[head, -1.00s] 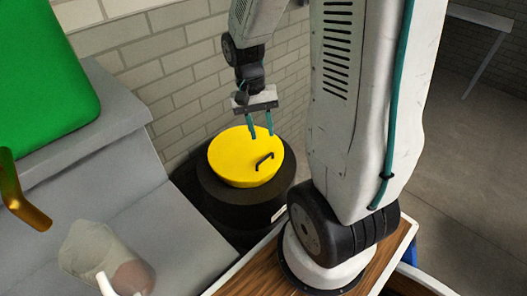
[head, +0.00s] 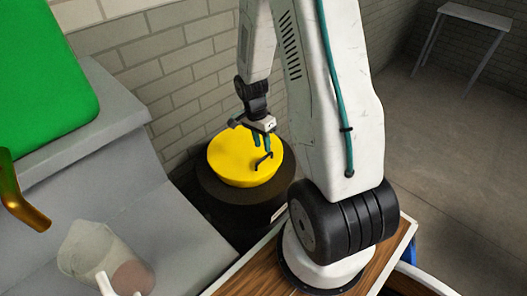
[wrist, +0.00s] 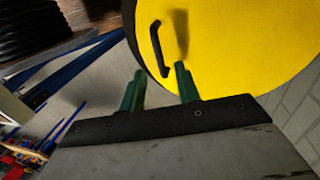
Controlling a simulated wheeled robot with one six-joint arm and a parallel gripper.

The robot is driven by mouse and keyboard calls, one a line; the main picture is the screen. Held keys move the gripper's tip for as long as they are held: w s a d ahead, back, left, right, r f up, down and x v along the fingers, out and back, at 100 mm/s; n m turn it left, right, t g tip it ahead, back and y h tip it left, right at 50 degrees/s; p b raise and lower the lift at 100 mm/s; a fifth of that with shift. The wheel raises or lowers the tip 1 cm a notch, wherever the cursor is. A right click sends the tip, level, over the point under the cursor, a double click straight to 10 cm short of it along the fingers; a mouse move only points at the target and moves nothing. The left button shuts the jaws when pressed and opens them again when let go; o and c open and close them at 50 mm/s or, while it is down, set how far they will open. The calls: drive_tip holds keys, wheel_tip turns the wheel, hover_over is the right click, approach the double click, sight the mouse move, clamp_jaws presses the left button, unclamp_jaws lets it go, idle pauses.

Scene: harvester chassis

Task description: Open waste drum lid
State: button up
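The waste drum (head: 235,215) is black and stands between the grey bench and my arm's base. Its round yellow lid (head: 228,160) lies closed on top. A black bar handle (head: 264,161) sits on the right part of the lid. My gripper (head: 262,147) is just above the lid, close to the handle, with green fingers pointing down. In the wrist view my gripper (wrist: 160,80) is open with nothing between its fingers. There the handle (wrist: 157,48) shows beyond the fingertips, apart from them, and the lid (wrist: 240,40) fills the upper right.
A brick wall (head: 165,65) stands close behind the drum. A grey bench (head: 150,215) with a translucent cup (head: 95,255) is at the left, and a green panel (head: 40,80) is above it. A white table (head: 475,17) stands far right, with open floor before it.

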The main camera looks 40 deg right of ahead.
sight(263, 163)
drive_tip(key=shift+s+f, duration=0.2)
drive_tip(key=shift+f, duration=0.8)
drive_tip(key=shift+s+f, duration=0.2)
drive_tip(key=shift+f, duration=0.75)
clamp_jaws()
drive_tip(key=shift+r, duration=0.1)
